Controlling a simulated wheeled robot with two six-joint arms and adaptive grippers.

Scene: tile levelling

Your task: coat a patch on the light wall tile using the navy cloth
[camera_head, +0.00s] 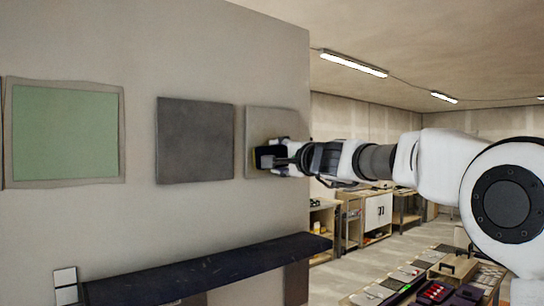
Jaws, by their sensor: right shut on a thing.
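The light wall tile (270,119) is a pale grey square on the wall, right of a dark grey tile. My right arm comes in from the right, and its gripper (283,158) is in front of the light tile's lower right part. No coated patch can be made out on the tile. My left gripper is not in view.
A dark grey tile (195,140) and a framed green panel (66,133) are on the same wall to the left. A dark shelf (210,270) juts out below. The wall ends just right of the light tile. A table with cases and tools stands at the lower right.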

